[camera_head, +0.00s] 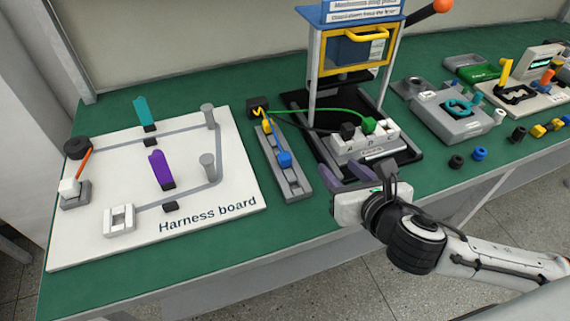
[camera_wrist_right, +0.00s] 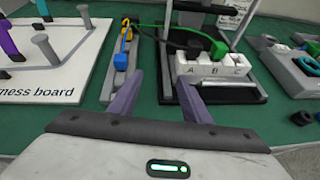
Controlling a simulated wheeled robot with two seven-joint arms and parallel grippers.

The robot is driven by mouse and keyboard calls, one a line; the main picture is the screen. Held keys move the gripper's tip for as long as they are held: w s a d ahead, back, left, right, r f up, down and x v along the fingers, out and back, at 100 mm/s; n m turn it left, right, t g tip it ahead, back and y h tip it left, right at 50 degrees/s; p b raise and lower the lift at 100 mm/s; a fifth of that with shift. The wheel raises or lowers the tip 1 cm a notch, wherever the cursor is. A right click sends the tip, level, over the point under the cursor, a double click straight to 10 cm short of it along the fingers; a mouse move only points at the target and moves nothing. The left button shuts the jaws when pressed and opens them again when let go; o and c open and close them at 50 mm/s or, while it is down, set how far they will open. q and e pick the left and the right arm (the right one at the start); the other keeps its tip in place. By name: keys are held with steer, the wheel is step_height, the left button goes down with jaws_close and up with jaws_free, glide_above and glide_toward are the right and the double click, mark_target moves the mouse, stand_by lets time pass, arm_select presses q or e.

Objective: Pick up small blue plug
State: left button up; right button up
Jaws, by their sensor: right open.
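The small blue plug (camera_head: 284,159) sits in a grey rail holder (camera_head: 292,186) in the middle of the table, nearer its front end, with a yellow plug (camera_head: 267,126) behind it. The blue plug also shows in the right wrist view (camera_wrist_right: 122,60), left of the fingers. My right gripper (camera_head: 348,176) is open and empty, with its purple fingers at the table's front edge, to the right of the rail holder and apart from the plug. In the right wrist view its fingers (camera_wrist_right: 160,82) are spread with nothing between them. My left gripper is not in view.
A white connector block (camera_head: 362,143) marked with letters stands on a black tray beyond my right gripper, with a green cable plugged in. A press frame (camera_head: 313,70) rises behind it. The white harness board (camera_head: 215,175) with pegs lies left. Rings and fixtures lie right.

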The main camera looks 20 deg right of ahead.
steer(key=n+y, duration=0.1)
steer(key=n, duration=0.1)
glide_toward(286, 159)
steer(key=shift+d+r+b, duration=0.15)
steer(key=shift+d+b, duration=0.1)
steer(key=shift+b, duration=0.1)
steer(key=x, duration=0.9)
steer(key=shift+w+a+f+b, duration=0.2)
steer(key=shift+w+b, duration=0.05)
steer(key=shift+b, duration=0.15)
jaws_close()
